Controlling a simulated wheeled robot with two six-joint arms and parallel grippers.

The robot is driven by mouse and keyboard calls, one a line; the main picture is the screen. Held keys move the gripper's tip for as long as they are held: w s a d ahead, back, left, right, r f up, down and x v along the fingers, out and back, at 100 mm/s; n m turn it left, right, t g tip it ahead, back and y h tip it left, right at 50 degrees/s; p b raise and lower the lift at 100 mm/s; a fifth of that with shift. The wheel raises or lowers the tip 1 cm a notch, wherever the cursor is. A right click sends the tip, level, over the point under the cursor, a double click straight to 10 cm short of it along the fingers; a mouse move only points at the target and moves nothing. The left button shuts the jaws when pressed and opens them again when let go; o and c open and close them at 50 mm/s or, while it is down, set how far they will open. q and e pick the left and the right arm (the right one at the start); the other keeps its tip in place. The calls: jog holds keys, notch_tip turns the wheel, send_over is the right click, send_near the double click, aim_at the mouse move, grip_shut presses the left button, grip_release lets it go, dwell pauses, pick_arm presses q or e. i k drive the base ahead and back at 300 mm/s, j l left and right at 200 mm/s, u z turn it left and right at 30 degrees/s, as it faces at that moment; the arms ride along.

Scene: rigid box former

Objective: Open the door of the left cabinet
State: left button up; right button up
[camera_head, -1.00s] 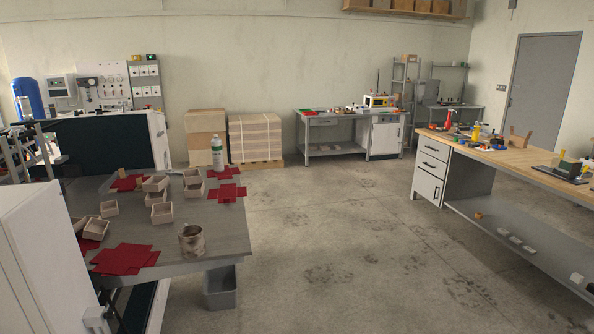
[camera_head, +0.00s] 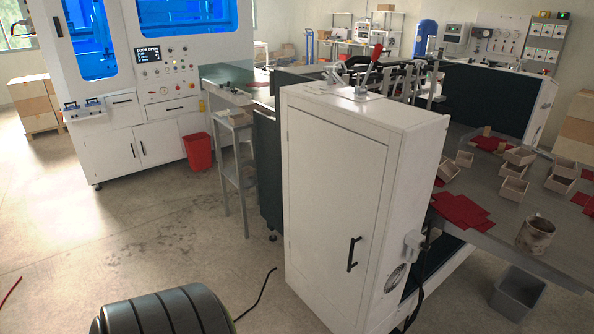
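A tall white cabinet (camera_head: 363,178) stands in the middle foreground. Its front door (camera_head: 332,200) looks shut and has a black vertical handle (camera_head: 353,254) at its lower right. Further left, a white machine with blue windows (camera_head: 160,84) has two low cabinet doors side by side: a left door (camera_head: 111,154) and a right door (camera_head: 158,144). Both look shut, with small dark handles near their shared edge. I cannot tell for certain which of these is the left cabinet. Neither of my grippers is in view.
A red bin (camera_head: 198,151) stands beside the machine. A dark ribbed rounded object (camera_head: 165,314) is at the bottom edge. A black cable (camera_head: 258,293) lies on the floor. A grey table (camera_head: 490,198) with small boxes is right. The floor at left is mostly clear.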

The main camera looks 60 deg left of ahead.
aim_at(337, 173)
jog(key=u, duration=1.55)
